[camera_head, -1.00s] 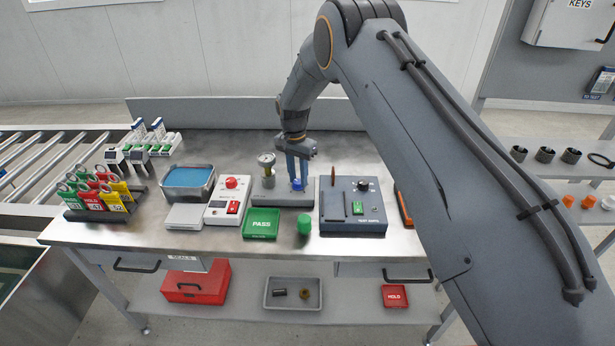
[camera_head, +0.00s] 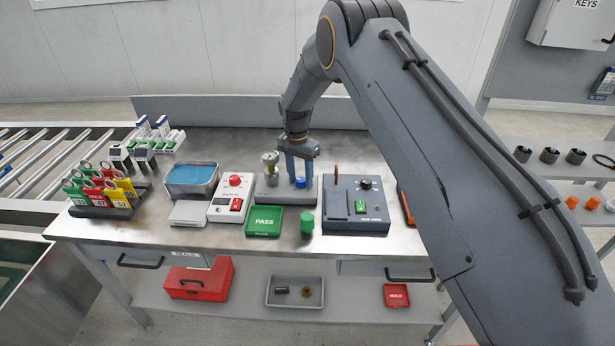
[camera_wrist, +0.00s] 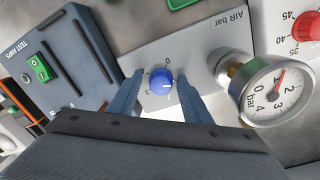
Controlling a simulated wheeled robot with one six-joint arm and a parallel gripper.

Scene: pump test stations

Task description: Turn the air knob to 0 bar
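The blue air knob (camera_wrist: 161,82) sits on a grey plate (camera_wrist: 200,70) lettered "AIR bar". A pale mark on the knob faces right in the wrist view; its exact reading is too small to tell. My gripper (camera_wrist: 160,92) is open, with one finger on each side of the knob and a visible gap to it. In the head view my gripper (camera_head: 300,178) points down over the blue knob (camera_head: 300,183). The round gauge (camera_wrist: 275,92) beside the knob has a red needle off the 0, around the low numbers. The gauge also shows in the head view (camera_head: 269,159).
The TEST AMPS box (camera_head: 355,205) stands close on the right. A green cylinder (camera_head: 306,223) and a green PASS tray (camera_head: 265,221) lie in front. A white box with a red knob (camera_head: 232,197) is on the left.

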